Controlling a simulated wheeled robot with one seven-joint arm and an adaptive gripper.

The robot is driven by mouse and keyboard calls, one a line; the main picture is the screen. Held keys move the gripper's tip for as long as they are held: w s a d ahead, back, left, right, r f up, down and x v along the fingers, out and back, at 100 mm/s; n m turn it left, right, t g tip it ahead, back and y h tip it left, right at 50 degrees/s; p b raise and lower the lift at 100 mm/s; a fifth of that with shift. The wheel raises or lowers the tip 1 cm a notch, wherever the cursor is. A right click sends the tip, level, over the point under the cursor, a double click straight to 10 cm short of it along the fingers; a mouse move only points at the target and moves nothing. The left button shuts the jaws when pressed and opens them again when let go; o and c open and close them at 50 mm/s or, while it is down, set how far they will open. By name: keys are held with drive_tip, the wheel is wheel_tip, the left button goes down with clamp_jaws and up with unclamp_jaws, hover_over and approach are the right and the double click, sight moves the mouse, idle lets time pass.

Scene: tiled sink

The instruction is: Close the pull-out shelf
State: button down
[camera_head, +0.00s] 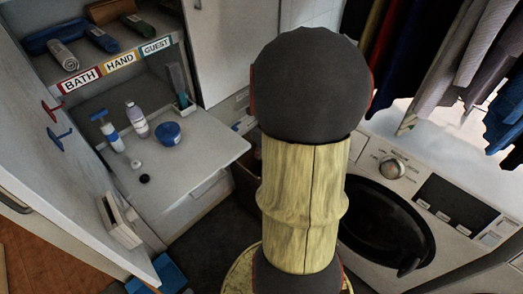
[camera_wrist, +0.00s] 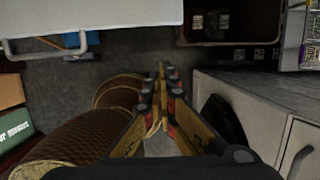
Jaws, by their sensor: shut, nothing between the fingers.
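The pull-out shelf (camera_head: 215,140) extends from the tall cabinet in the head view. A spray bottle (camera_head: 112,135), a pale bottle (camera_head: 137,120) and a blue tub (camera_head: 168,133) stand on it. A bar handle (camera_head: 208,184) shows below its front edge. In the wrist view, a white panel (camera_wrist: 100,14) with a bar handle (camera_wrist: 45,48) crosses the upper left; it looks like the shelf side of the cabinet, but I cannot be sure. My gripper (camera_wrist: 163,72) is shut and empty, apart from the panel, over the dark floor. In the head view my arm hides it.
An open cabinet door (camera_head: 60,170) stands left of the shelf. A washing machine (camera_head: 440,215) stands at the right, with clothes hanging above. In the wrist view, a dark bin (camera_wrist: 230,22) is at the top and a woven basket (camera_wrist: 75,140) at the lower left.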

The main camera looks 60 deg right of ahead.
drive_tip(key=w, duration=0.1)
drive_tip(key=w+f+b, duration=0.1)
drive_tip(key=w, duration=0.1)
drive_tip(key=w+d+f+b, duration=0.1)
drive_tip(key=shift+w, duration=0.25)
